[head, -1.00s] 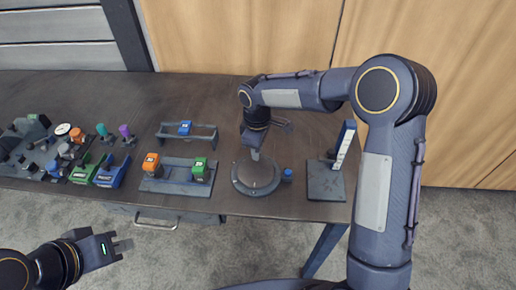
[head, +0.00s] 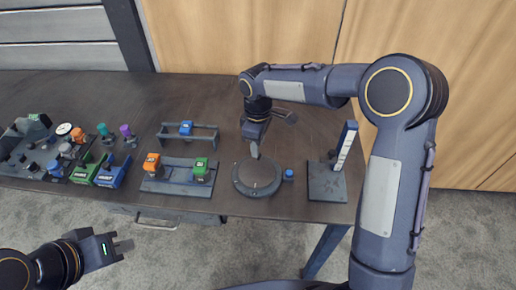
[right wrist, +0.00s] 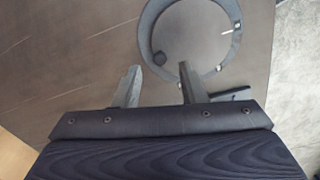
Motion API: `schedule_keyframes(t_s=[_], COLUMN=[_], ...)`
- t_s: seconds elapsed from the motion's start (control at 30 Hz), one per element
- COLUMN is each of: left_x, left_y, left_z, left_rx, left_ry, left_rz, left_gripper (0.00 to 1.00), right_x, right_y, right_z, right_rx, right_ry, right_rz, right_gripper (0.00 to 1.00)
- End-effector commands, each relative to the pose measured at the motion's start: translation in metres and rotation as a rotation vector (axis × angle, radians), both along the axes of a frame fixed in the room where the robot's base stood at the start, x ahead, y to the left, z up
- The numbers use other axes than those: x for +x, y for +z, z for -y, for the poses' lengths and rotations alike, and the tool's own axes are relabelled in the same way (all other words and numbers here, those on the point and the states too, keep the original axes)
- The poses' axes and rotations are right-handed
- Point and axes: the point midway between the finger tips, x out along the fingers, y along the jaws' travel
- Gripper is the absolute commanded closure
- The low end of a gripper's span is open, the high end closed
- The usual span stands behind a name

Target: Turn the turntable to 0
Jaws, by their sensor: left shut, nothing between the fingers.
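The turntable (head: 257,178) is a round dark disc with a lighter ring, near the front edge of the table. My right gripper (head: 254,151) points down just above the turntable's far side. No scale reading is legible. My left gripper (head: 124,246) is shut and empty, in front of the table.
A small blue knob (head: 288,174) sits just right of the turntable. A stand with an upright white scale (head: 345,146) is further right. Left are a fixture with orange and green blocks (head: 178,188), a rack with a blue block (head: 186,129) and a crowded tray (head: 22,150).

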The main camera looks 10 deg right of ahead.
Motion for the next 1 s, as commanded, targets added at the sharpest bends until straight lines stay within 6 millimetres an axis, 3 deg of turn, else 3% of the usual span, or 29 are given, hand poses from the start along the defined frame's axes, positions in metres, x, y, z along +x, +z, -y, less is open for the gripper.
schedule_keyframes(t_s=[0.1, 0.3, 0.87, 1.0], left_x=[0.000, 0.000, 0.000, 0.000], left_y=[-0.001, -0.002, -0.002, -0.002], left_z=[0.000, 0.000, 0.000, 0.000], left_rx=[0.000, 0.000, 0.000, 0.000], left_ry=[0.000, 0.000, 0.000, 0.000], left_rz=[0.000, 0.000, 0.000, 0.000], left_gripper=[1.00, 1.00, 1.00, 1.00], right_x=[0.001, 0.001, 0.000, -0.012], right_y=[0.022, 0.045, 0.049, 0.063], right_z=[-0.001, -0.001, 0.000, 0.015], right_rx=[0.001, 0.002, 0.001, 0.024], right_ry=[0.001, 0.002, 0.000, -0.059], right_rz=[0.005, 0.003, 0.002, 0.022], right_gripper=[0.62, 0.62, 0.62, 0.62])
